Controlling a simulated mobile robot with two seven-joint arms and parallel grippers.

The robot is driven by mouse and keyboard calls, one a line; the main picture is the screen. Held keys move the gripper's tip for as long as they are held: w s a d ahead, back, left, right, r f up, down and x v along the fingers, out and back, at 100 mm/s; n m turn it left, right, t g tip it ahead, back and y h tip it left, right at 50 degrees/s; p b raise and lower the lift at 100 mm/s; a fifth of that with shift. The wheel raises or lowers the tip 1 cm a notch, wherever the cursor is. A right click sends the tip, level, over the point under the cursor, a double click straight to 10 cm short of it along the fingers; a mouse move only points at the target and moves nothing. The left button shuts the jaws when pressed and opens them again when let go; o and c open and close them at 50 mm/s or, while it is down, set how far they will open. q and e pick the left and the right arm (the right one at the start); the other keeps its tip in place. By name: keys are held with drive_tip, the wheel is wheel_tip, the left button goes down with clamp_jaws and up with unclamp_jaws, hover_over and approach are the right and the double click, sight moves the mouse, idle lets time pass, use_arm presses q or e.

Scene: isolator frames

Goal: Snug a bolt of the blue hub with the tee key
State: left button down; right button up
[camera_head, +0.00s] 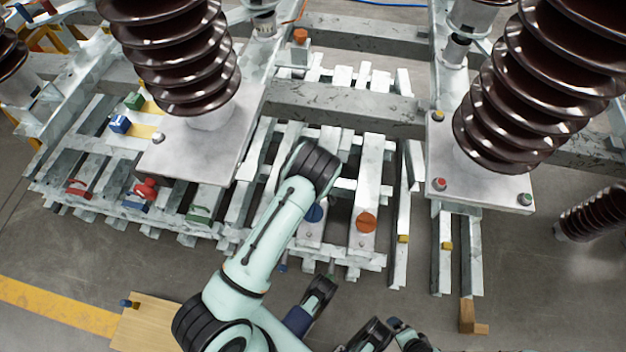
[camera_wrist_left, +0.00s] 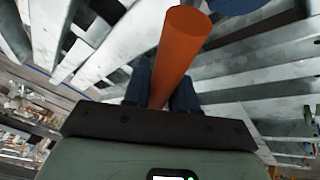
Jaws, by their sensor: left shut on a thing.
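A blue round part (camera_head: 314,213), which looks like the blue hub, sits on a pale metal plate beside my left arm and is partly covered by it. A blue surface (camera_wrist_left: 236,5) also shows at the top edge of the left wrist view. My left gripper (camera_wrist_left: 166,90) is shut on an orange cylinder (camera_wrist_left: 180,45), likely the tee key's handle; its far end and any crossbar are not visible. In the head view my left gripper is hidden by its arm. No bolt is clear.
An orange round part (camera_head: 366,222) sits right of the blue one. Large ribbed brown insulators (camera_head: 185,50) stand on steel frames to the left and right. Red, green and blue small pieces lie on the left slats. A wooden board (camera_head: 150,325) lies at lower left.

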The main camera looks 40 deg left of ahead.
use_arm(q)
drive_tip(key=m, duration=0.1)
drive_tip(key=m+h, duration=0.1)
drive_tip(key=shift+w+d+m+t, duration=0.2)
drive_tip(key=shift+m+t, duration=0.1)
drive_tip(key=shift+t, duration=0.1)
use_arm(e)
drive_tip(key=shift+w+d+f, duration=0.2)
drive_tip(key=shift+w+f, duration=0.1)
drive_tip(key=shift+w, duration=0.05)
use_arm(q)
drive_tip(key=shift+r, duration=0.1)
use_arm(e)
drive_tip(key=shift+r, duration=0.1)
use_arm(q)
drive_tip(key=shift+a+r+p, duration=0.1)
drive_tip(key=shift+r+p, duration=0.4)
drive_tip(key=shift+r, duration=0.55)
use_arm(e)
drive_tip(key=shift+r, duration=0.7)
